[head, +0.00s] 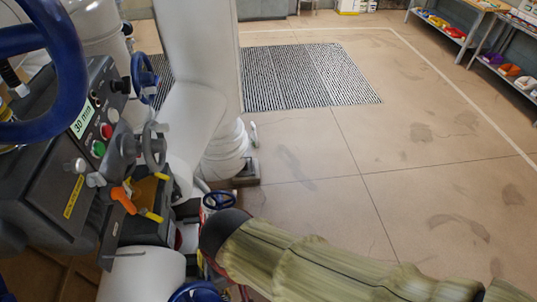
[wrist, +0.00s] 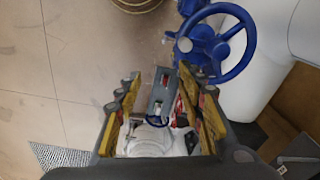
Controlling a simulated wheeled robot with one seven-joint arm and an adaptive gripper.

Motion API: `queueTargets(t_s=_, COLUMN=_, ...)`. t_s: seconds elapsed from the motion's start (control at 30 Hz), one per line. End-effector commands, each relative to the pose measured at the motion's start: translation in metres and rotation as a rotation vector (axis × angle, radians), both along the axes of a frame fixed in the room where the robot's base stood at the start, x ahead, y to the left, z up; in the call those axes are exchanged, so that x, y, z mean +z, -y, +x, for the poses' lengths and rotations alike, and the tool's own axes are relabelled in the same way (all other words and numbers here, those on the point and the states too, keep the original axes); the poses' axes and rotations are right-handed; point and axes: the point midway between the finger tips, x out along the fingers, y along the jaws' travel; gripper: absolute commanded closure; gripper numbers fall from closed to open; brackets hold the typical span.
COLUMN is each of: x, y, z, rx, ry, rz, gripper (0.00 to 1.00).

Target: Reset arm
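My gripper (wrist: 160,76) shows in the wrist view with its two yellow-edged fingers spread wide apart. It is open, and I see nothing held between the fingers. A grey control box (wrist: 162,90) with a red and a pale part shows in the gap, seemingly beyond the fingertips. A blue handwheel (wrist: 218,45) is just past the right finger, apart from it as far as I can tell. In the head view my sleeved arm reaches in from the lower right; I cannot make out the fingers there.
A dark panel (head: 50,160) with buttons and an orange-handled lever (head: 125,200) stands at left in the head view. A large blue handwheel (head: 65,75) is close by. White pipes (head: 195,110) rise behind. The floor (head: 400,150) at right is clear up to shelves (head: 480,30).

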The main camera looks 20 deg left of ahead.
Motion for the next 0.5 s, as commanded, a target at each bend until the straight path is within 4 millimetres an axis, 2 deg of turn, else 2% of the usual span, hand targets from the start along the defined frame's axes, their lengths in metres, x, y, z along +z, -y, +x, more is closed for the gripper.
queueTargets(t_s=0.03, x=-0.005, y=0.016, z=0.016, rx=0.007, ry=0.014, rz=0.019, gripper=0.61)
queueTargets(t_s=0.2, x=-0.004, y=0.066, z=0.054, rx=0.032, ry=0.073, rz=0.063, gripper=0.61)
queueTargets(t_s=0.5, x=-0.011, y=0.159, z=0.096, rx=-0.100, ry=0.199, rz=0.110, gripper=0.61)
